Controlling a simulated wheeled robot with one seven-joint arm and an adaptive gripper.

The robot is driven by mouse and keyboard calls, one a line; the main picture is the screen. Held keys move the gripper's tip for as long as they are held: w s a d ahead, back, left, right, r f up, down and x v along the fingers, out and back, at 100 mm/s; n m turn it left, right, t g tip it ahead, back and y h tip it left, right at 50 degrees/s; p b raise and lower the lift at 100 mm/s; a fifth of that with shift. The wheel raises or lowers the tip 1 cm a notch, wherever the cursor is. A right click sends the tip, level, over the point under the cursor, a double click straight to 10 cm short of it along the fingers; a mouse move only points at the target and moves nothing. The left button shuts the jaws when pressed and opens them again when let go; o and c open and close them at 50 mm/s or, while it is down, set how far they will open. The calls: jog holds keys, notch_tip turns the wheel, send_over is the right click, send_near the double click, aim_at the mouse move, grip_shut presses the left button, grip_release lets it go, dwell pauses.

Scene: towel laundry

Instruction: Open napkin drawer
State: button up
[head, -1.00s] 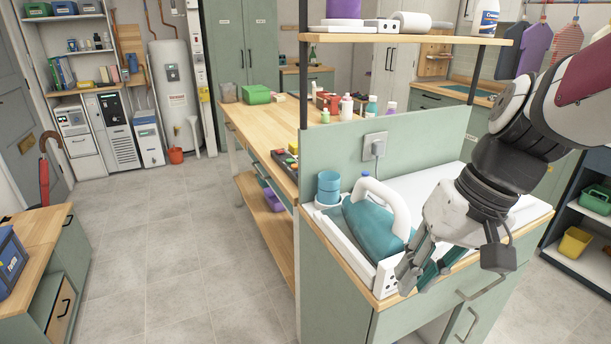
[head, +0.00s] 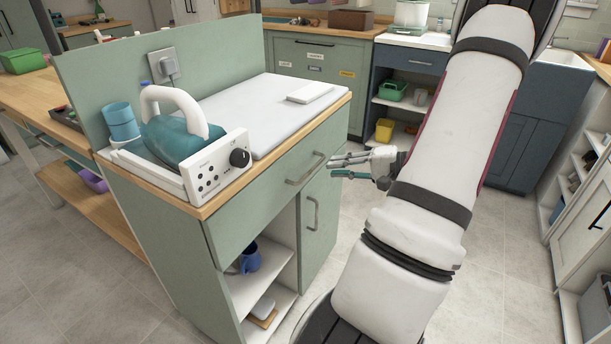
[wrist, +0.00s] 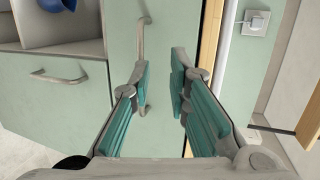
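A wide green drawer (head: 262,188) sits under the wooden top of the near cabinet and looks shut. Its metal bar handle (head: 306,170) also shows in the wrist view (wrist: 144,40). No label is visible on it, so I cannot tell whether it is the napkin drawer. My gripper (head: 335,167) is just right of the handle in the head view. In the wrist view its teal-padded fingers (wrist: 160,75) are apart with nothing held. The left finger covers part of the handle; I cannot tell if they touch.
Below the drawer are a door with its own handle (head: 315,213) and an open shelf with a blue mug (head: 249,258). A teal iron-like appliance (head: 175,135) stands on top. Labelled green drawers (head: 318,57) are farther back. Floor right of the cabinet is clear.

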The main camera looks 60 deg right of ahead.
aim_at(315, 168)
jog(key=s+d+f+m+t+h, duration=0.1)
jog(key=s+d+f+m+h, duration=0.1)
jog(key=s+d+f+h, duration=0.15)
jog(key=shift+y, duration=0.45)
jog(key=x, duration=0.4)
jog(key=b+x, duration=0.1)
jog(key=x, duration=0.4)
jog(key=b+x, duration=0.1)
jog(key=x, duration=0.3)
jog(key=shift+w+d+r, duration=0.15)
jog(key=shift+w+r, duration=0.05)
jog(key=shift+w, duration=0.2)
grip_shut()
